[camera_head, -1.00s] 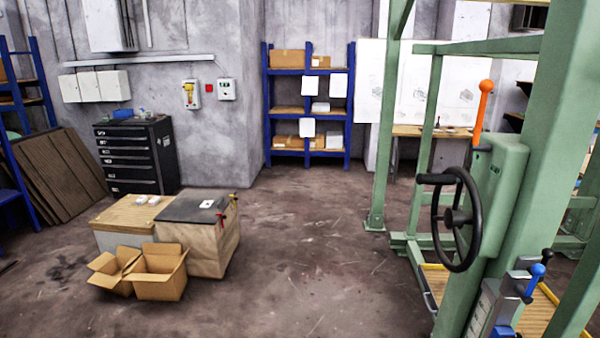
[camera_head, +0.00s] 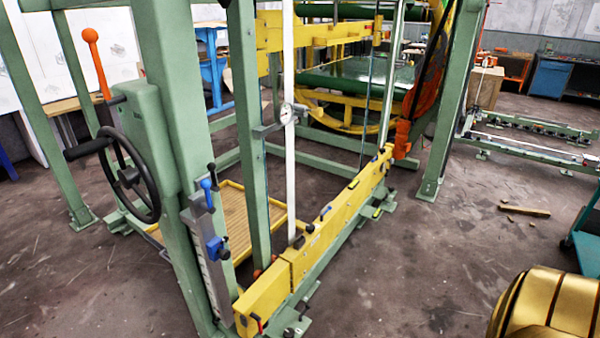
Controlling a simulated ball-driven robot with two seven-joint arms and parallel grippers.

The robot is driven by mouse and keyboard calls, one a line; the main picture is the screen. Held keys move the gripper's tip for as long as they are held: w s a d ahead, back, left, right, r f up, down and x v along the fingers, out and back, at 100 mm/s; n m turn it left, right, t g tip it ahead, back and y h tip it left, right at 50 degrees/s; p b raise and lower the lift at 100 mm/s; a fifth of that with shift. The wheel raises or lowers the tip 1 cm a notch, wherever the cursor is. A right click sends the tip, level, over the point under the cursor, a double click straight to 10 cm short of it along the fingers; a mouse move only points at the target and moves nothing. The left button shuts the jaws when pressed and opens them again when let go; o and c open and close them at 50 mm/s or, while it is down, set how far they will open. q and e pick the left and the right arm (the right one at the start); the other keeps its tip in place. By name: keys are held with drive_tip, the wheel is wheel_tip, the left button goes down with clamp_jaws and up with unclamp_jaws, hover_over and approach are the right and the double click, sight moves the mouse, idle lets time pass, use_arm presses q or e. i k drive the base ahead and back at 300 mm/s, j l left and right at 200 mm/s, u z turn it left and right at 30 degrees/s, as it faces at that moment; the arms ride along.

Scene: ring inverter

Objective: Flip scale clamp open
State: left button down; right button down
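A scale (camera_head: 210,268), a grey plate with a pale marked strip, is fixed upright on the front green post, left of the middle. A blue clamp (camera_head: 217,249) with a dark knob sits on it near its middle. A second blue lever (camera_head: 207,188) with a black-knobbed lever beside it stands at the scale's top. I cannot tell which of these is the scale clamp or whether it is open. Neither of my grippers is in view.
A green frame post (camera_head: 175,100) carries a black handwheel (camera_head: 128,175) and an orange-knobbed lever (camera_head: 96,60). A long yellow beam (camera_head: 335,220) runs from the front to the back right.

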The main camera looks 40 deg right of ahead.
sight(211, 166)
drive_tip(key=z, duration=0.75)
